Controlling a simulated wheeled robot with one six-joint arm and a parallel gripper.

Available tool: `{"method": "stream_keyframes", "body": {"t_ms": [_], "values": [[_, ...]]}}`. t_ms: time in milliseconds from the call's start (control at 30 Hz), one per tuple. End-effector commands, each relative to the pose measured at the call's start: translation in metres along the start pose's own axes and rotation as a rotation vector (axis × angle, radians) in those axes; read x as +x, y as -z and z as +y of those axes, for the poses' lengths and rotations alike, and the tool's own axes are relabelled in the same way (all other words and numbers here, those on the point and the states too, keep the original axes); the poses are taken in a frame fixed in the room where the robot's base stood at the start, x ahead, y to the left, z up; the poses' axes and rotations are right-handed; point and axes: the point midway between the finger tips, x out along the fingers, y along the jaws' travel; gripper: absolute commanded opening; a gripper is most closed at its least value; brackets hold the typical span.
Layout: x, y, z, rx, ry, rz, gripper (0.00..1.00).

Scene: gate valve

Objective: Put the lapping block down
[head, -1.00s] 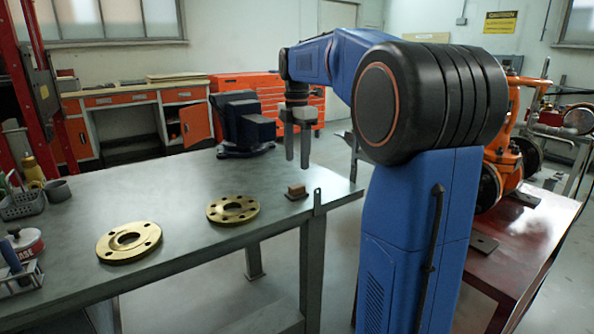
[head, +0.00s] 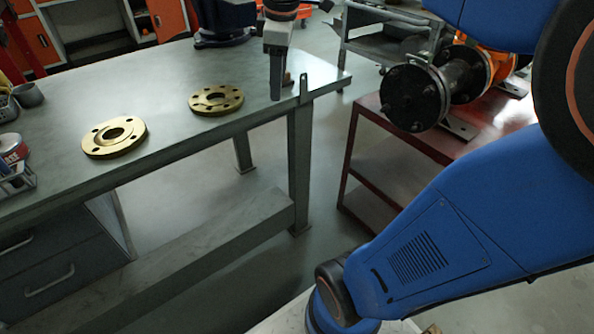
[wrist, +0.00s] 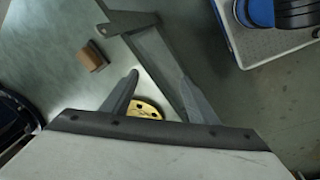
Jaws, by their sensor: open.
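The lapping block (wrist: 91,58) is a small brown block at the bench's right-hand end. In the head view the block (head: 288,77) is partly hidden behind my gripper. It rests at bench level and nothing grips it. My gripper (head: 276,97) points down in front of the block, near the bench edge. In the wrist view my gripper (wrist: 157,75) has its two fingers apart and nothing between them. The block lies to the left of both fingers, clear of them.
Two brass flanges, a left one (head: 114,137) and a right one (head: 216,100), lie on the grey bench (head: 165,88). An upright tab (head: 305,88) stands at the bench edge near my gripper. A red table (head: 400,140) with a valve assembly stands to the right.

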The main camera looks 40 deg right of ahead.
Motion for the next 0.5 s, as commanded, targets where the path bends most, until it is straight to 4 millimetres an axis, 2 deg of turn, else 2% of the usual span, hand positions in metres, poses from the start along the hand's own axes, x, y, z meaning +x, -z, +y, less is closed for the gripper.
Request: {"method": "stream_keyframes", "body": {"t_ms": [33, 200, 400, 500], "values": [[0.005, -0.005, -0.019, 0.057, -0.013, 0.012, 0.54], [0.028, -0.022, -0.072, 0.294, -0.052, 0.063, 0.54], [0.063, -0.044, -0.130, 0.570, -0.074, 0.135, 0.54], [0.081, -0.055, -0.153, 0.689, -0.078, 0.172, 0.54]]}}
